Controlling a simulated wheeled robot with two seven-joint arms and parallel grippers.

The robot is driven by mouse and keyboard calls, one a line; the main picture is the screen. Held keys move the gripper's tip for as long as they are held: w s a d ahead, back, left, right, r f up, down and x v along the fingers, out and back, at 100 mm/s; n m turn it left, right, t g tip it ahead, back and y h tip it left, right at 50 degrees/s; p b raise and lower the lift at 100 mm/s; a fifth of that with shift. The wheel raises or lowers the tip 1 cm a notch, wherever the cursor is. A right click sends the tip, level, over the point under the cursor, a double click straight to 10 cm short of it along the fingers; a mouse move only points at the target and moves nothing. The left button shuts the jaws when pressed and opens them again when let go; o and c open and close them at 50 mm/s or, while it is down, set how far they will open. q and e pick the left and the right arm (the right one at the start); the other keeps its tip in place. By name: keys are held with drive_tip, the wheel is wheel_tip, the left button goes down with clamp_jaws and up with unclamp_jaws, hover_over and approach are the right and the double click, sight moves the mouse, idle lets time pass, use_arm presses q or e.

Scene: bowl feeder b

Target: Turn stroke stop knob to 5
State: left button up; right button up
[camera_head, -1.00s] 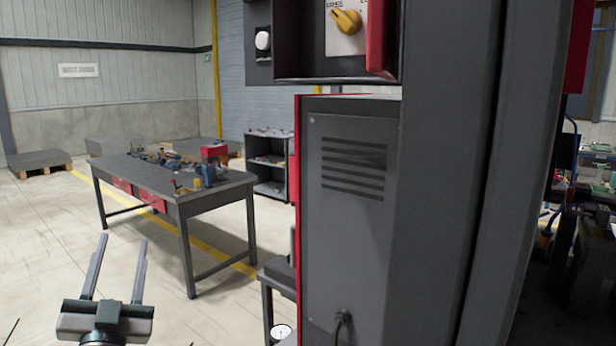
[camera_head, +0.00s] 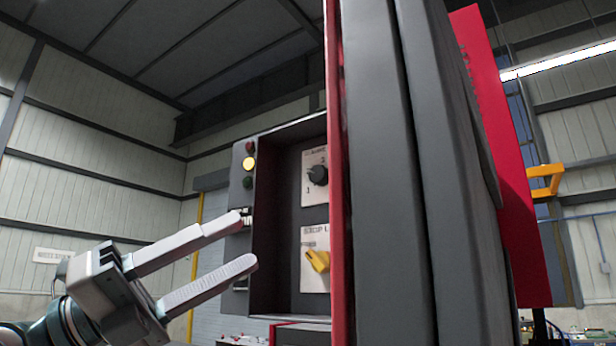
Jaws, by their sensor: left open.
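A black knob (camera_head: 318,175) sits on a white plate with numbers around it, inside a dark recessed control box. Below it is a yellow knob (camera_head: 318,260) on a second white plate, whose lettering is partly hidden by a red panel edge. I cannot read for certain which knob is the stroke stop knob, nor its setting. My left gripper (camera_head: 248,240) is open and empty. Its two fingers point right toward the box opening, and appear in front of the box's left edge, left of both knobs. My right gripper is not in view.
The control box (camera_head: 262,215) has red, yellow and green lamps on its left face. A red panel edge (camera_head: 338,200) and grey machine column (camera_head: 375,180) block the right side of the recess. An orange bracket (camera_head: 545,180) is at the far right.

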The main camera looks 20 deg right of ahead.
sight(315, 173)
use_arm(q)
wheel_tip(315, 173, up, 14)
drive_tip(key=s+a+n+t+y, duration=0.1)
drive_tip(key=s+t+y, duration=0.2)
drive_tip(key=t+y, duration=0.6)
drive_tip(key=t, duration=0.2)
drive_tip(key=shift+a+r+n+t, duration=0.15)
drive_tip(key=shift+a+n+t, duration=0.15)
drive_tip(key=shift+a+n, duration=0.1)
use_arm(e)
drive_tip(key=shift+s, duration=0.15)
